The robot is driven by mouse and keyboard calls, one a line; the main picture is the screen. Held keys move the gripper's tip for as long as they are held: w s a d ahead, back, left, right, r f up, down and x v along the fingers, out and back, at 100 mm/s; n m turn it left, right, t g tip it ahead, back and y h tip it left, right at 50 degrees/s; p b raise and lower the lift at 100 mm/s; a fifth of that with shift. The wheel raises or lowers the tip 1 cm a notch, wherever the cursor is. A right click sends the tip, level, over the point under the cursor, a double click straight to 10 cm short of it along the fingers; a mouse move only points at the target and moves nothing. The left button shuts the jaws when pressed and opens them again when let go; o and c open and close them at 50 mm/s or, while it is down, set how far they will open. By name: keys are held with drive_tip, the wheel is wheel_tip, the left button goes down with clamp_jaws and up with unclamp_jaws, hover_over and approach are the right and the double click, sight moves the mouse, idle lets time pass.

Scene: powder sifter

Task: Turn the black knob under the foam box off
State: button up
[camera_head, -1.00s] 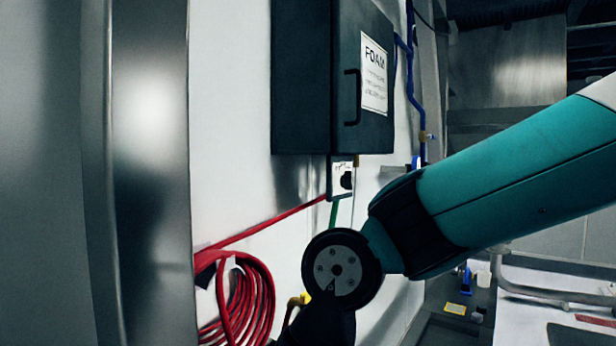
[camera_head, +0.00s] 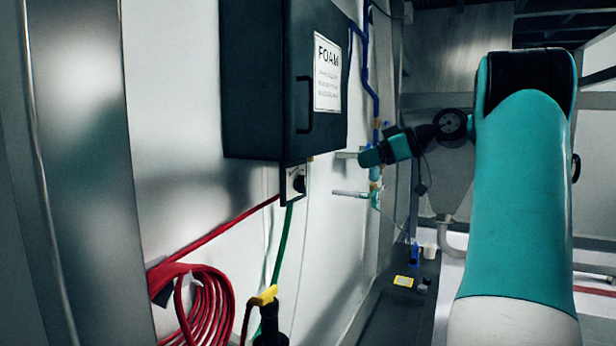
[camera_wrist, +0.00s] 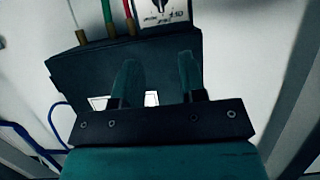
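The dark foam box (camera_head: 255,80) with a white FOAM label (camera_head: 328,75) hangs on the wall, upper left of centre in the head view. The black knob (camera_head: 299,184) is on a pale plate just under it. My arm's wrist is right of the box, apart from the knob. In the wrist view my gripper (camera_wrist: 158,65) has its two teal fingers apart, with nothing between them, in front of the box (camera_wrist: 85,75). The knob plate (camera_wrist: 163,14) shows at the top edge there, beyond the fingertips. The knob is mostly cut off in that view.
A red hose coil (camera_head: 205,305) hangs lower left, with a yellow-handled sprayer (camera_head: 265,297) near it. A green hose (camera_head: 283,240) runs down below the knob. Blue pipes (camera_head: 368,75) run along the wall right of the box.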

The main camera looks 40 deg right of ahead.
drive_tip(key=b, duration=0.4)
approach(305, 182)
drive_tip(key=x, duration=0.8)
drive_tip(key=shift+w+r, duration=0.1)
drive_tip(key=shift+w+a+f, duration=0.1)
drive_tip(key=shift+w+f, duration=0.2)
drive_tip(key=shift+w, duration=0.2)
clamp_jaws()
